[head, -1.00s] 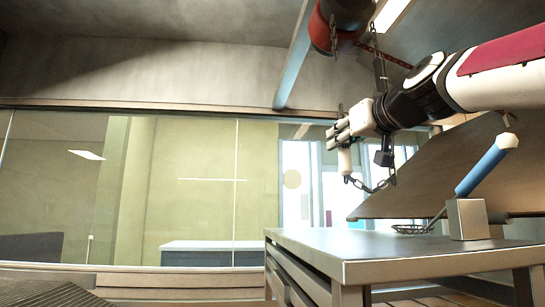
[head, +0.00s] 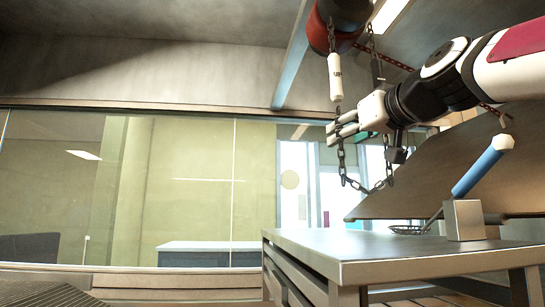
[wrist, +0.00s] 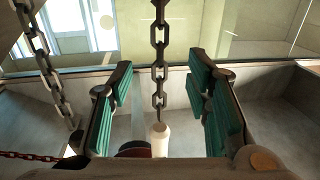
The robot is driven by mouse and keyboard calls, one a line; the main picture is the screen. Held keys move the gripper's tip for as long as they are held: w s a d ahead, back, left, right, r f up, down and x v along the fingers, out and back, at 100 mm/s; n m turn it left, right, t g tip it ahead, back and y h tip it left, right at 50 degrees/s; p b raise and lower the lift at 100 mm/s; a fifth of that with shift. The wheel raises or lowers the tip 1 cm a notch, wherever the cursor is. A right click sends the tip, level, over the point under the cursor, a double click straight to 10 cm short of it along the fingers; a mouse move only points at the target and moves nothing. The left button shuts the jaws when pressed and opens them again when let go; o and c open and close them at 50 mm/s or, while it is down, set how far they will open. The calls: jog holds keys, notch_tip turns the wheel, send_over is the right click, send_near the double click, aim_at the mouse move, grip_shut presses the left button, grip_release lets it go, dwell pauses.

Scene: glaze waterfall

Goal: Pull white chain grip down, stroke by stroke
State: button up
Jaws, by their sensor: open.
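The white chain grip (head: 335,78) hangs upright on its chain just under the red and black hoist drum (head: 325,25) in the head view. My gripper (head: 338,133) is below the grip, at the bare chain. In the wrist view, the chain (wrist: 159,60) runs between my gripper's green finger pads (wrist: 160,108), clear of both sides. The fingers are open and hold nothing. The white grip also shows in the wrist view (wrist: 160,138), low in the picture beyond the fingertips' gap. The chain loops below my gripper to a second strand.
The metal table (head: 400,255) below carries a block (head: 464,220) and a blue-handled strainer (head: 482,172). A tilted brown panel (head: 430,185) stands behind. The space left of my gripper is open.

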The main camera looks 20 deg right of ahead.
jog(key=s, duration=0.8)
jog(key=shift+s+a, duration=0.2)
